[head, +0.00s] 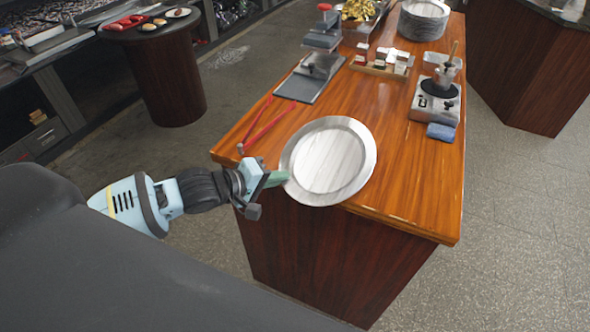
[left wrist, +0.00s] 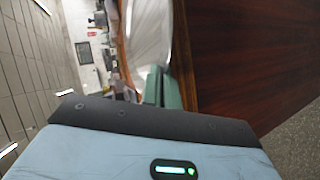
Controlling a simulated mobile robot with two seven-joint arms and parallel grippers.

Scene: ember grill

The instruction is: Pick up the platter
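The platter (head: 328,162) is a round, silver-grey plate with a wide rim, at the near left edge of the wooden counter (head: 405,205). Its near rim reaches past the counter edge in the head view. My left gripper (head: 277,178) is at the platter's left rim, its green fingertips close together on the rim. In the left wrist view the green fingers (left wrist: 162,88) meet the edge of the pale platter (left wrist: 150,35). Whether the platter touches the counter is hard to tell. My right gripper is in neither view.
Red tongs (head: 266,124) lie just behind the platter. A press with a dark plate (head: 310,78), a condiment tray (head: 383,65), a small burner (head: 436,100) and a blue cloth (head: 440,132) stand farther back. The counter right of the platter is clear.

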